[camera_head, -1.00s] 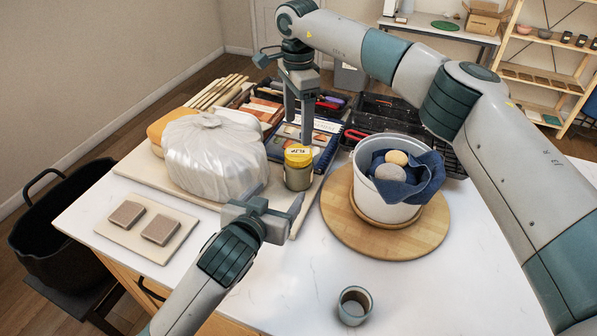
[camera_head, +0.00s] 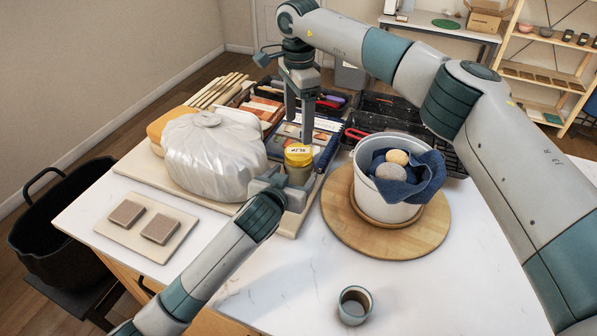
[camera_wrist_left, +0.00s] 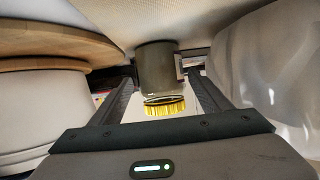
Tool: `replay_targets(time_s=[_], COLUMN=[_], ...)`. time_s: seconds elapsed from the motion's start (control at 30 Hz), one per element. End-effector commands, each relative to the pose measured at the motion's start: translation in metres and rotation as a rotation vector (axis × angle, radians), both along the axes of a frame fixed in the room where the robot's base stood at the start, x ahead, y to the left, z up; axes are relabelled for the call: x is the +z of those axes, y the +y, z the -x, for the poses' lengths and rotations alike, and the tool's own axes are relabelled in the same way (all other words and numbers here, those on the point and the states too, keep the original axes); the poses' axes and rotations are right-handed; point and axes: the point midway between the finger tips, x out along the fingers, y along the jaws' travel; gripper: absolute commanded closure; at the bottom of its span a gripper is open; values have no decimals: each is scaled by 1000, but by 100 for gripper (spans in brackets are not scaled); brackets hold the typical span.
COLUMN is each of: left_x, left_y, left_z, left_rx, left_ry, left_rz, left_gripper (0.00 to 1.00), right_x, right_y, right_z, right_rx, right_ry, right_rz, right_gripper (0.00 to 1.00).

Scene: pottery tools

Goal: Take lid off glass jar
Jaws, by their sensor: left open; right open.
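The glass jar (camera_head: 298,174) stands upright on the board, with its yellow lid (camera_head: 298,154) on top and a label reading "SLIP" on the lid. In the left wrist view the jar (camera_wrist_left: 158,68) and its yellow lid (camera_wrist_left: 165,106) appear upside down between my two fingers. My left gripper (camera_head: 298,182) is open and low at the jar's near side, with a finger on either side of it; I cannot tell whether they touch the glass. My right gripper (camera_head: 298,138) is open, pointing down just behind and above the lid.
A plastic-wrapped clay lump (camera_head: 212,158) sits close left of the jar. A white bucket (camera_head: 388,202) with a blue cloth and stones stands on a round wooden board (camera_head: 350,235) at right. A small cup (camera_head: 354,304) is in front. The front table is mostly clear.

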Motion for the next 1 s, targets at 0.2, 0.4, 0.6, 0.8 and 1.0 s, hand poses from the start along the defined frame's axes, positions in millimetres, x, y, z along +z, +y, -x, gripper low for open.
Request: replay_targets(time_s=[0.2, 0.4, 0.6, 0.8, 1.0], left_x=[-12, -18, -20, -20, -20], left_y=[-8, -13, -14, -14, -14], left_z=[-28, -41, -45, -45, -45], left_rx=[1, 0, 0, 0, 0], left_ry=[1, 0, 0, 0, 0], left_rz=[-2, -1, 0, 0, 0], left_gripper=[29, 29, 29, 29, 74], right_x=[0, 0, 0, 0, 0], right_y=[0, 0, 0, 0, 0], right_z=[0, 0, 0, 0, 0], right_rx=[0, 0, 0, 0, 0], right_ry=[0, 0, 0, 0, 0], right_rz=[0, 0, 0, 0, 0], right_gripper=[28, 28, 28, 28, 28])
